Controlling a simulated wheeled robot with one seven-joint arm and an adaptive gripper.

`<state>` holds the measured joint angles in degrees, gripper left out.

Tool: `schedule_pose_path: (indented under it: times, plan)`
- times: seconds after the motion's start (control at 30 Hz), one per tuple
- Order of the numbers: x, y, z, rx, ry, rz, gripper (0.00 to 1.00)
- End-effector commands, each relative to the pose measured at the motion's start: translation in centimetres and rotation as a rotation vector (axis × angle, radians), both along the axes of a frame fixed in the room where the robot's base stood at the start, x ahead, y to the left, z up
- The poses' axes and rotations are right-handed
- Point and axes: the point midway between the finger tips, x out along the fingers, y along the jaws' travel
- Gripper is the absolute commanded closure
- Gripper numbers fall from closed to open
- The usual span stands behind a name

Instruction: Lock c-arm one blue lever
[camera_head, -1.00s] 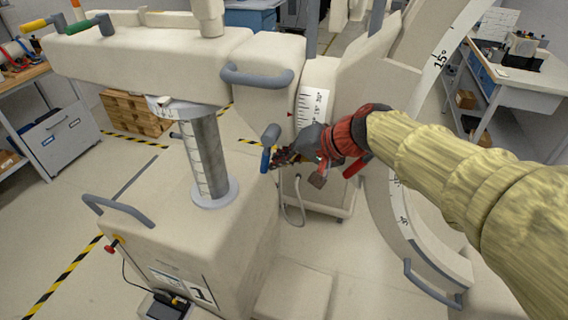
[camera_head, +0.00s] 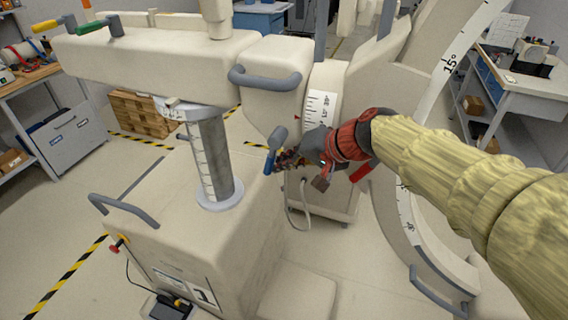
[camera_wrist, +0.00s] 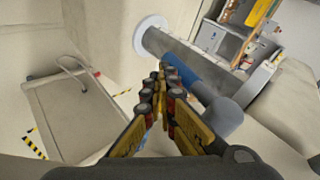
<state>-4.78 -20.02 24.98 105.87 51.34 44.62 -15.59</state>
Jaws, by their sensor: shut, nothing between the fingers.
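The blue lever (camera_head: 270,161) hangs from a grey knob at the front of the beige c-arm body (camera_head: 262,110). In the wrist view the blue lever (camera_wrist: 190,72) runs up and left from its grey end, just right of the fingertips. My gripper (camera_head: 281,161) is shut and empty, with its fingertips right beside the lever in the head view. In the wrist view my gripper's fingertips (camera_wrist: 163,72) lie close along the lever's left side; I cannot tell whether they touch it.
A grey handle (camera_head: 264,80) sits above the lever. The column (camera_head: 212,160) stands to the left, with a green lever (camera_head: 92,28) and a yellow lever (camera_head: 45,26) farther left. The large c-arm arc (camera_head: 408,210) curves close to my arm on the right.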

Motion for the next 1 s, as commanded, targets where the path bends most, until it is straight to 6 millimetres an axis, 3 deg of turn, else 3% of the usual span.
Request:
schedule_pose_path:
  times: [0.77, 1.0]
  plan:
    - [0.0, 0.1, 0.0, 0.000, -0.001, -0.001, 1.00]
    - [-0.8, -1.1, 1.4, 0.000, -0.005, -0.002, 1.00]
